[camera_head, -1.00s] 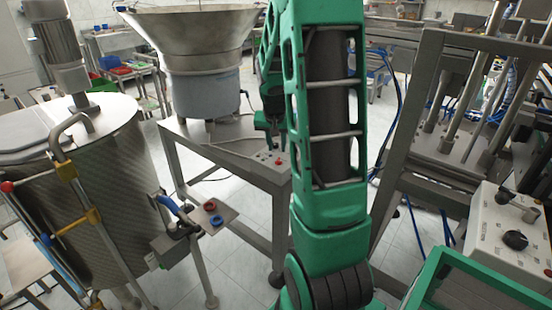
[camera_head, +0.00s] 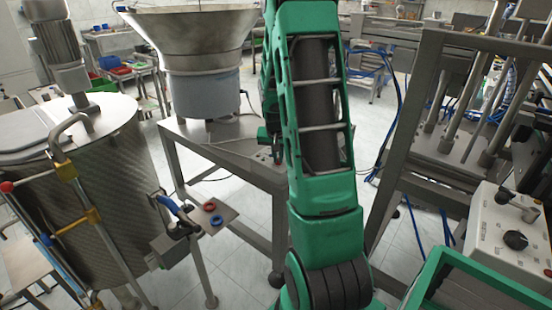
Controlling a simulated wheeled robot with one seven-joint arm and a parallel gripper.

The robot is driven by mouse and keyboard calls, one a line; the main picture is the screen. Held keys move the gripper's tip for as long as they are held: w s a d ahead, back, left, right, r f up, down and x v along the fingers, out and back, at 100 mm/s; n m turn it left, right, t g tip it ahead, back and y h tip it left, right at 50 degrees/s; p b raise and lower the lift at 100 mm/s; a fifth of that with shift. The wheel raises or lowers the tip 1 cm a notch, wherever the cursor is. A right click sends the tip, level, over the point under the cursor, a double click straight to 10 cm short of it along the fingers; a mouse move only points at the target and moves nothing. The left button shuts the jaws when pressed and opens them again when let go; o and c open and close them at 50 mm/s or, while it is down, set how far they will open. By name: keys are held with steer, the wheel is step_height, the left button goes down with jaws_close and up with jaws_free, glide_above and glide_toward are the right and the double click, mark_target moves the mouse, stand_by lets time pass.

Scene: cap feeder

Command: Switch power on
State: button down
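The cap feeder's steel bowl (camera_head: 190,28) stands on a grey cylindrical base (camera_head: 203,90) on a metal table (camera_head: 215,133). Small controls at the table's right front corner are mostly hidden behind my green arm, so I cannot tell a switch's position. My gripper (camera_head: 266,142) shows only in part, low over that corner, beside the arm's left edge. Its fingers are too small and covered to tell whether they are open or shut, or whether they touch a control.
A large steel tank (camera_head: 95,185) with pipes stands at left. A small shelf with red and blue rings (camera_head: 216,214) juts from it. At right are a metal frame (camera_head: 415,150) and a control box (camera_head: 505,240) with a black knob. A green-edged bin (camera_head: 470,285) is at lower right.

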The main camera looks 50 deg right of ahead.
steer(key=shift+w, duration=0.1)
stand_by(0.3)
steer(key=shift+w+a+m+h, duration=0.15)
steer(key=shift+m+h, duration=0.15)
steer(key=shift+m, duration=0.6)
steer(key=m+g, duration=0.1)
steer(key=m, duration=0.2)
steer(key=shift+w+m+g, duration=0.25)
steer(key=shift+m+g, duration=0.05)
steer(key=shift+g, duration=0.1)
steer(key=m, duration=0.2)
steer(key=m+g, duration=0.1)
steer(key=m, duration=0.1)
steer(key=m+g, duration=0.1)
steer(key=m, duration=0.1)
steer(key=shift+w, duration=0.35)
steer(key=shift+r+m, duration=0.1)
steer(key=shift+m, duration=0.2)
steer(key=c, duration=1.9)
jaws_free()
steer(key=shift+o, duration=0.2)
steer(key=shift+g, duration=0.3)
steer(key=v, duration=1)
steer(key=shift+r, duration=0.3)
